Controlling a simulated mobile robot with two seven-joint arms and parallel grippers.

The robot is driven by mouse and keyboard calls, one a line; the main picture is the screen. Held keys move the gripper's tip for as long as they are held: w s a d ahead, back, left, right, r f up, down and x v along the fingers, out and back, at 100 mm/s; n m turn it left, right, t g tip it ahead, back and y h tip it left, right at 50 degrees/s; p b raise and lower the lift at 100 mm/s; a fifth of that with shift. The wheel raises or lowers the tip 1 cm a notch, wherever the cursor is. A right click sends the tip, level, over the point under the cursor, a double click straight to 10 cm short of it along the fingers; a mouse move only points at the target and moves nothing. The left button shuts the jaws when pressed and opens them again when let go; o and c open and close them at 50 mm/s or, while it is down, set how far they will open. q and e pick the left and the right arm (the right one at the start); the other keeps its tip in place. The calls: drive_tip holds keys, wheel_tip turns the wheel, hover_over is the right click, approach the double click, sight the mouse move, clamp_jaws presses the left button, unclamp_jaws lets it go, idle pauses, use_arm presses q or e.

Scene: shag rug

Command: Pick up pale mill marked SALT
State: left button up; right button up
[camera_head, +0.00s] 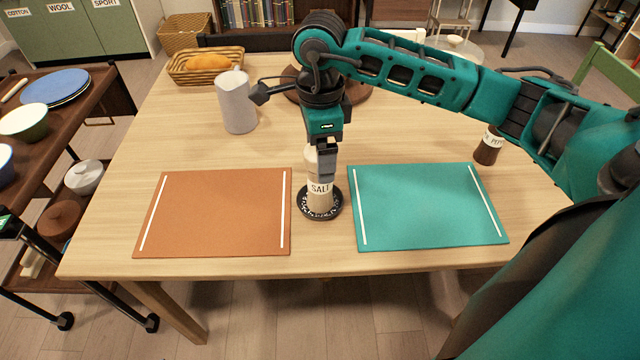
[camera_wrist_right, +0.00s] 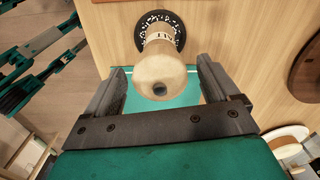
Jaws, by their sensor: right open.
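The pale mill marked SALT (camera_head: 320,196) stands upright on a dark round patterned trivet (camera_head: 334,213), between the two placemats. It also shows from above in the right wrist view (camera_wrist_right: 160,66), with the trivet (camera_wrist_right: 143,21) under its base. My right gripper (camera_head: 325,160) points down over the mill and hides part of its top. In the right wrist view its fingers (camera_wrist_right: 160,82) are open, one on each side of the mill's head, with a visible gap at each side.
An orange-brown placemat (camera_head: 215,215) lies left of the mill and a teal placemat (camera_head: 428,208) right of it. A pale jug (camera_head: 236,103) and a bread basket (camera_head: 184,80) stand behind at left. A dark pepper mill (camera_head: 488,148) stands at right. The front table edge is clear.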

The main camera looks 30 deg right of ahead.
drive_tip(key=shift+f, duration=0.85)
drive_tip(key=shift+c, duration=0.4)
clamp_jaws()
drive_tip(key=shift+r, duration=0.1)
